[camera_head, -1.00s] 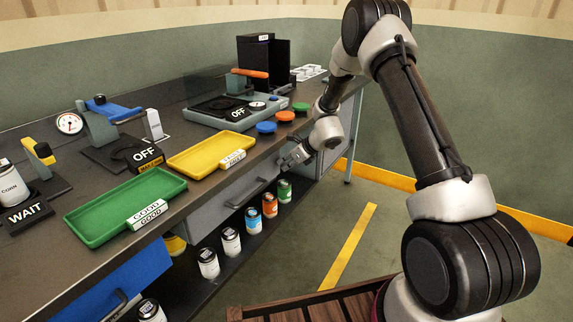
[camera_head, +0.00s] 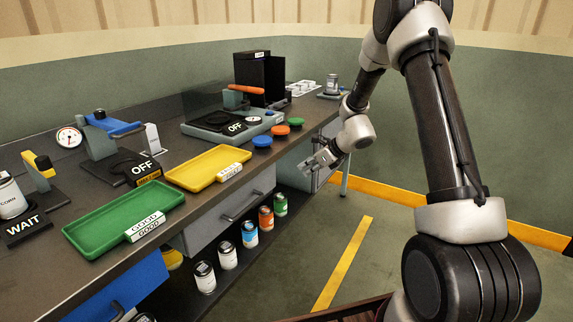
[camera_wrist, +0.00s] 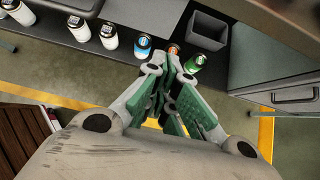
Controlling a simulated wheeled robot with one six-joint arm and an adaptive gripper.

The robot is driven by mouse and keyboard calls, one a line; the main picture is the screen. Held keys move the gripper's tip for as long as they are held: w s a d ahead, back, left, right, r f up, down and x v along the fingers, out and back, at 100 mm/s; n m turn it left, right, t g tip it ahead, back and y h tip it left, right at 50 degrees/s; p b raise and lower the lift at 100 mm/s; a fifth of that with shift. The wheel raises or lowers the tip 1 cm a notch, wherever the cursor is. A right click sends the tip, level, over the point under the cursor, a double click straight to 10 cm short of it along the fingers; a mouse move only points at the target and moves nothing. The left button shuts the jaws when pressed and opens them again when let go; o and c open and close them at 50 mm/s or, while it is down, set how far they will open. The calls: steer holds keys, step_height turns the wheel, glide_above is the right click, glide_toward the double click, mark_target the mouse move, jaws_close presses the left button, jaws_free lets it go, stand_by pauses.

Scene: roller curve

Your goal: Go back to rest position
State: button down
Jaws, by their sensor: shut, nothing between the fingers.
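My gripper (camera_head: 312,164) hangs at the end of my arm in front of the workbench's front side, past the grey drawer, in the head view. Its fingers are shut and hold nothing. In the wrist view my gripper (camera_wrist: 172,62) points toward the lower shelf. The orange can (camera_wrist: 172,50) and the green can (camera_wrist: 194,63) stand on that shelf behind the fingertips. My arm is bent, with the elbow raised at the right of the head view.
The workbench carries a green tray (camera_head: 75,236), a yellow tray (camera_head: 190,176) and a device marked OFF (camera_head: 215,120). A grey drawer (camera_head: 215,210) is in its front. Several cans stand on the lower shelf. Open floor (camera_head: 390,250) lies right of the bench.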

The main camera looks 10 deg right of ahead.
steer(key=s+d+n+g, duration=0.1)
steer(key=s+n+g, duration=0.4)
steer(key=s+n, duration=0.75)
steer(key=s+d+r+n+t+h, duration=0.1)
steer(key=s+d+r+n+h, duration=0.2)
steer(key=s+r+n, duration=0.4)
steer(key=s+d+r+n+t+h, duration=0.2)
steer(key=s+d+r+n, duration=0.3)
steer(key=s+r, duration=1.2)
steer(key=s+n+h, duration=0.1)
steer(key=s+n, duration=0.1)
steer(key=s, duration=0.2)
steer(key=shift+s, duration=0.25)
steer(key=shift+d, duration=0.1)
